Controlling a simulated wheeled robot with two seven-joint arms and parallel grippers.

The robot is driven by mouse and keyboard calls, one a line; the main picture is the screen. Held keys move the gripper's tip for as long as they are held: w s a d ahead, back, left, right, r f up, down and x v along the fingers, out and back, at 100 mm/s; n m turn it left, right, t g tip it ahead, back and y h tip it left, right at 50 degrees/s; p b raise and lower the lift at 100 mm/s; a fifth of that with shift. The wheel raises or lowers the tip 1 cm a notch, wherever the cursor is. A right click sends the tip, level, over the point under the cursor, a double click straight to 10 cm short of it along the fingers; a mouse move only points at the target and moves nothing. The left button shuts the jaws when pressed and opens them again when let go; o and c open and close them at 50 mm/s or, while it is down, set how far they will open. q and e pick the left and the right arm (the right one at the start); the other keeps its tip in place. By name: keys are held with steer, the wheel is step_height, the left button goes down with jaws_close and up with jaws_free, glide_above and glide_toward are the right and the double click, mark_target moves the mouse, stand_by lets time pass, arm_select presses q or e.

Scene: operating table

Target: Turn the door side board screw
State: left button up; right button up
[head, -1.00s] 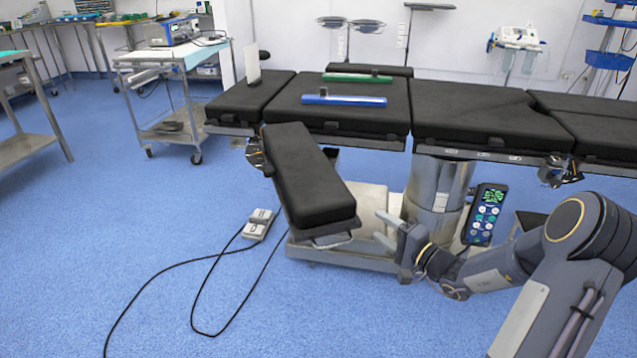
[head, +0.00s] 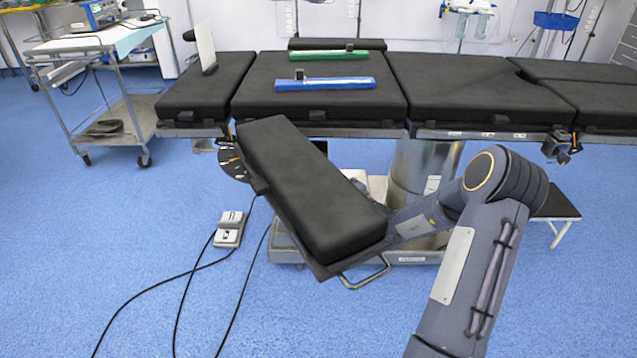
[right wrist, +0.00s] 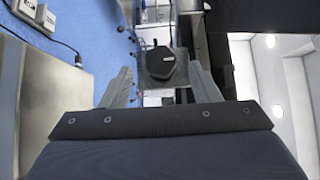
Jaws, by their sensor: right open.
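The black padded side board (head: 312,190) slants down from the left part of the operating table in the head view. A dark disc-like joint (head: 232,160) with small bright parts shows at its upper left edge. My right arm (head: 475,245) reaches in from the lower right and passes behind the board, which hides its gripper there. In the right wrist view my right gripper (right wrist: 160,76) is open, its two grey fingers spread apart. A black rounded knob (right wrist: 163,68) on a grey block appears between them, farther off; I cannot tell if it is the screw. My left gripper is out of view.
The operating table (head: 450,85) carries a blue bar (head: 330,84) and a green bar (head: 322,55). A foot pedal (head: 230,228) with cables lies on the floor. A metal trolley (head: 95,95) stands at the left. The floor at the lower left is otherwise clear.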

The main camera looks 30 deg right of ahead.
steer(key=shift+x, duration=1.6)
steer(key=shift+c, duration=0.5)
